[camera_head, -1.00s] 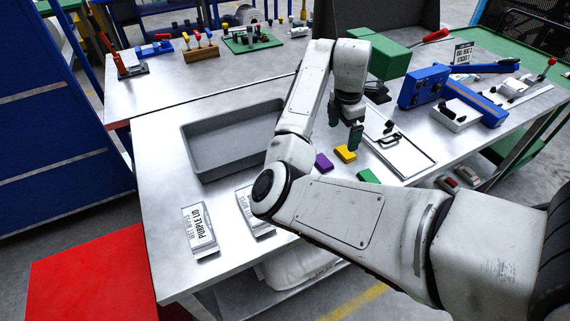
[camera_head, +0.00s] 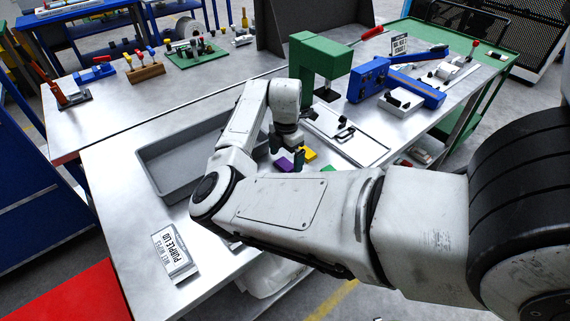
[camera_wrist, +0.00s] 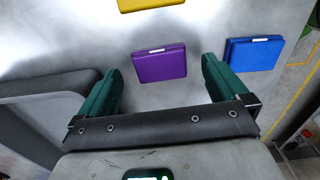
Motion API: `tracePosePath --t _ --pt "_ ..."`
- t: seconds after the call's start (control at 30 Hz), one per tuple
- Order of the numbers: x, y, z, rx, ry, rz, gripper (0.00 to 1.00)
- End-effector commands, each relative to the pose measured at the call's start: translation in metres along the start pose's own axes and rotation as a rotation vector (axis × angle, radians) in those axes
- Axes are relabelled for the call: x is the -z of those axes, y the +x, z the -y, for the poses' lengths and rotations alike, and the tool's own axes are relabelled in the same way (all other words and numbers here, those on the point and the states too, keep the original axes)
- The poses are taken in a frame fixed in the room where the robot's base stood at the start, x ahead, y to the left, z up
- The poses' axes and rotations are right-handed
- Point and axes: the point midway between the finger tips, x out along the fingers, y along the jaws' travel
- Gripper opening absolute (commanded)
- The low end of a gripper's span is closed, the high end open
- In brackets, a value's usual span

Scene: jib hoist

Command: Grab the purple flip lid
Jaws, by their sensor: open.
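The purple flip lid (camera_wrist: 159,65) lies flat on the metal table, a small square with a white strip on its upper edge. In the wrist view it shows between and beyond the two green fingers of my gripper (camera_wrist: 162,88), which is open and empty. In the head view the purple lid (camera_head: 284,164) is partly hidden by my arm, close to the fingers of my gripper (camera_head: 298,155). I cannot tell the exact height of the fingers above the table.
A yellow lid (camera_head: 307,153) lies beyond the purple one. A blue lid (camera_wrist: 253,54) lies to the right in the wrist view. A grey tray (camera_head: 160,180) stands left of my gripper; its edge is near the left finger.

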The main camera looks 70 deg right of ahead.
Motion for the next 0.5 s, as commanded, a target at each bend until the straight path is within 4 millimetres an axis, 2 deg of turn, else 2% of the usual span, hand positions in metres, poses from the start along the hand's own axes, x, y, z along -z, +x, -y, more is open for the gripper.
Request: tracePosePath --t 0.13,0.4,0.5 --pt "0.000 0.014 -0.001 -0.001 0.000 0.000 1.00" --pt "-0.001 0.017 -0.001 -0.002 0.001 0.001 1.00" --pt "-0.001 0.017 -0.001 -0.002 0.001 0.001 0.90"
